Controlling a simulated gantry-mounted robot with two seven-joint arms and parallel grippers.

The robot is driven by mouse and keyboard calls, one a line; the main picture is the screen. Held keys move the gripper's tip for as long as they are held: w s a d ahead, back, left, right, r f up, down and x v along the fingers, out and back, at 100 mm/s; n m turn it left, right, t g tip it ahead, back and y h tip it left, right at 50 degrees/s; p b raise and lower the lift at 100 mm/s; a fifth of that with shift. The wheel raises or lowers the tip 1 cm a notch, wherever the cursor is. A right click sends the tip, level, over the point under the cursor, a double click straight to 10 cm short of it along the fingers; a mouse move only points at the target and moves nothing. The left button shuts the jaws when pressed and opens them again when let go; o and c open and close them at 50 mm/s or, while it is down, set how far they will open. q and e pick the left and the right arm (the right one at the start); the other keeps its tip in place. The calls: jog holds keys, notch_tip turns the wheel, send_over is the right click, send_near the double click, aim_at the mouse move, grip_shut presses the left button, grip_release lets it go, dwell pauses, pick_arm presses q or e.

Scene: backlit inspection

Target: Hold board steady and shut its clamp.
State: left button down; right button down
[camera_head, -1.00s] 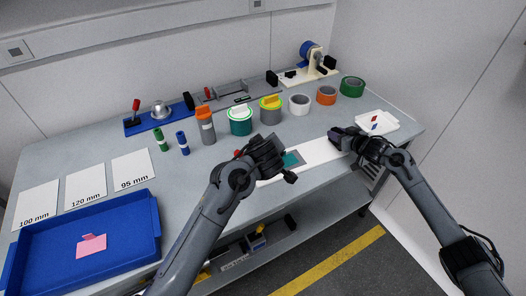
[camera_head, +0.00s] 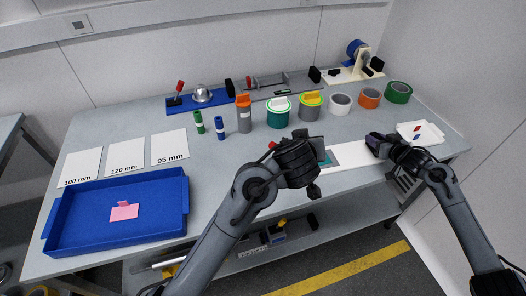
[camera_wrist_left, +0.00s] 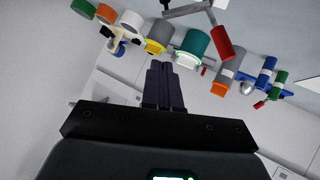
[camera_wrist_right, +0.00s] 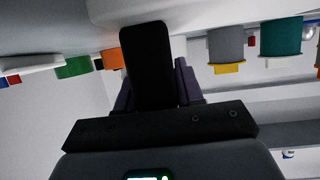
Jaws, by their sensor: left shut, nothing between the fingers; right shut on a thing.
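The white board (camera_head: 352,156) lies along the table's front edge, with a teal and grey patch (camera_head: 329,159) near its left end. The clamp's red handle (camera_head: 272,145) peeks out left of my left gripper (camera_head: 306,146); most of the clamp is hidden there. In the left wrist view, which is upside down, the red handle (camera_wrist_left: 223,43) hangs from a metal lever, so it stands up, tilted, beside my shut, empty fingers (camera_wrist_left: 164,70). My right gripper (camera_head: 375,142) is shut on a black block (camera_wrist_right: 148,65) at the board's right part.
A blue tray (camera_head: 70,245) with a pink piece stands front left. Paper cards, cylinders and tape rolls (camera_head: 369,98) fill the table behind. A blue base (camera_head: 174,108) with another red handle stands at the back. A small white tray (camera_head: 437,130) lies right.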

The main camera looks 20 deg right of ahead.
jog(key=shift+f, duration=0.25)
pick_arm(q)
jog(key=s+d+r+m+g+h, duration=0.1)
jog(key=d+m+h, duration=0.35)
jog(key=m, duration=0.65)
jog(key=s+d+r+m+g+h, duration=0.15)
jog(key=d+m+h, duration=0.3)
jog(key=m, duration=0.75)
jog(key=w+a+f+m+g+h, duration=0.15)
jog(key=w+a+f+m, duration=0.25)
jog(key=a+m, duration=0.55)
jog(key=w+a+f+m+g, duration=0.25)
jog(key=a+f+m, duration=0.25)
jog(key=a+m, duration=0.4)
jog(key=w+a+f+m+g+h, duration=0.1)
jog(key=w+a+f+m, duration=0.3)
jog(key=a+m, duration=0.45)
pick_arm(e)
jog(key=shift+a, duration=0.1)
pick_arm(q)
jog(key=w+d+n, duration=0.1)
jog(key=d, duration=0.7)
jog(key=shift+d+r, duration=0.1)
jog(key=shift+r, duration=0.1)
